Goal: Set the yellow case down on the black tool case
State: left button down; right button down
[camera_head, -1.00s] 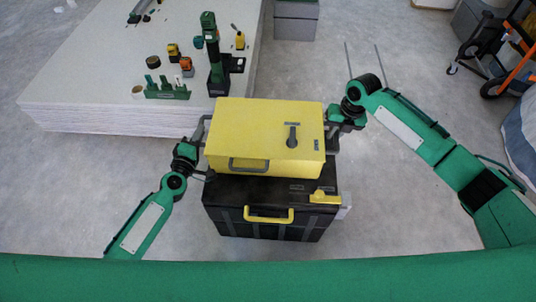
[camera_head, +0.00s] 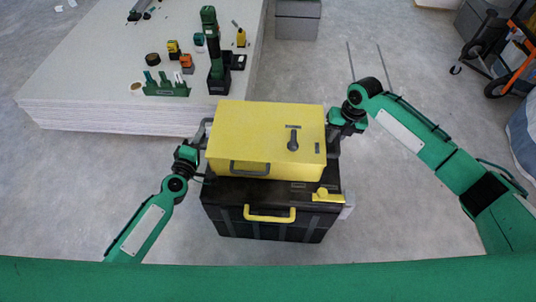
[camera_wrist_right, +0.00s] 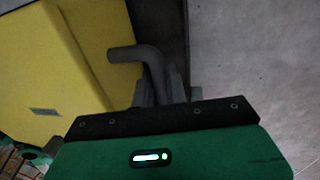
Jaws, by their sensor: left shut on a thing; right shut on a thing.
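The yellow case (camera_head: 262,138) is over the black tool case (camera_head: 225,215) in the head view, covering the rear of its top; I cannot tell whether they touch. My left gripper (camera_head: 205,138) is shut on a grey handle at the yellow case's left side. My right gripper (camera_head: 333,130) is shut at its right side. In the right wrist view, the right gripper (camera_wrist_right: 165,92) closes on a bent grey handle (camera_wrist_right: 140,54) beside the yellow case (camera_wrist_right: 50,70). The black tool case has a yellow front handle (camera_head: 269,218) and a yellow latch (camera_head: 327,196).
A stack of pale panels (camera_head: 100,118) stands behind left, with a green tool (camera_head: 213,50), a green rack (camera_head: 167,89) and small tools on top. An orange-framed cart (camera_head: 510,65) stands at the far right. Grey floor is open around the black case.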

pick_arm(q)
jog(key=shift+a+f+b, duration=0.1)
jog(key=shift+f+b, duration=0.45)
jog(key=shift+f, duration=0.1)
pick_arm(e)
jog(key=shift+d+f, duration=0.1)
jog(key=shift+f, duration=0.5)
pick_arm(q)
jog(key=c, duration=1.4)
grip_release()
jog(key=shift+r, duration=0.1)
pick_arm(e)
jog(key=c, duration=1.4)
grip_release()
jog(key=shift+r, duration=0.1)
pick_arm(q)
jog(key=v, duration=1.2)
pick_arm(e)
notch_tip(320, 180, up, 12)
jog(key=d, duration=0.2)
jog(key=shift+s, duration=0.1)
